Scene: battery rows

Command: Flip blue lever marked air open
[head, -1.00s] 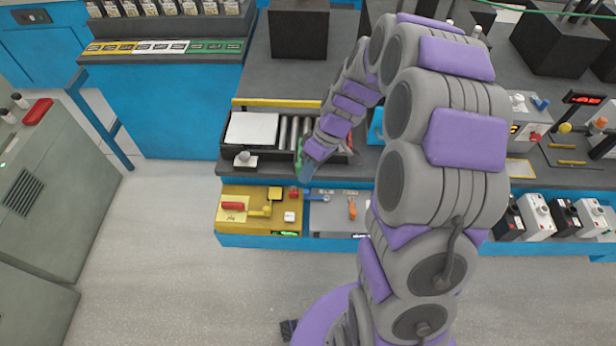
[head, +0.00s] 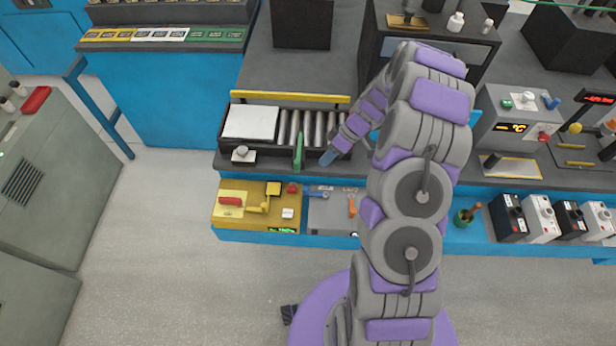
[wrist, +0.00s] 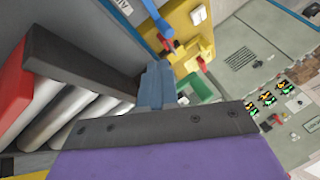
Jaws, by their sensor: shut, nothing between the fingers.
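The blue lever (head: 317,194) lies on the grey panel (head: 332,212) just right of the yellow panel, in the head view. In the wrist view a blue lever (wrist: 158,18) is at the top, beside a label of which only the start shows. In the wrist view my blue fingers (wrist: 157,88) are together and empty, with a visible gap to the lever. My arm covers the right part of the grey panel.
The yellow panel (head: 228,220) has a red handle and a yellow lever. An orange lever (head: 351,206) stands on the grey panel. A green upright plate (head: 298,152) stands in front of the rollers (head: 295,127), close to my gripper. Boxes line the right shelf.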

